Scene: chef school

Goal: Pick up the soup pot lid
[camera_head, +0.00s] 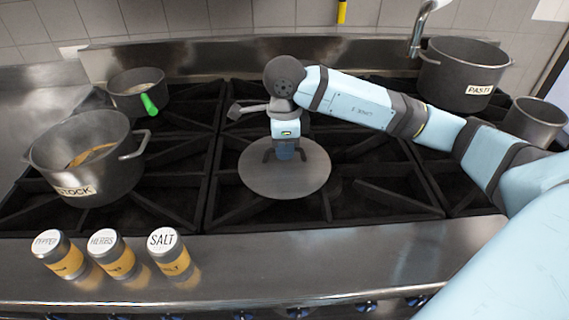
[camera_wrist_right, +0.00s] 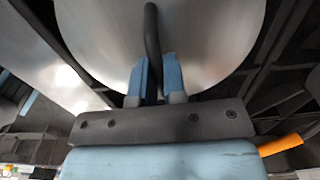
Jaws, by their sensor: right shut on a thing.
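The soup pot lid (camera_head: 285,179) is a round grey metal disc with a dark arched handle. It is over the middle of the stove, and I cannot tell whether it touches the grates. My right gripper (camera_head: 284,152) points down at the lid's handle from above. In the right wrist view the blue fingers (camera_wrist_right: 158,80) are closed on the dark handle (camera_wrist_right: 152,40), with the lid's surface (camera_wrist_right: 210,40) beyond. My left gripper does not show.
A stock pot (camera_head: 110,175) and a small pan (camera_head: 135,95) with a green handle stand at left. A pasta pot (camera_head: 462,80) and another pot (camera_head: 535,118) stand at right. Pepper (camera_head: 60,258), herbs (camera_head: 113,257) and salt (camera_head: 170,254) shakers line the front counter.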

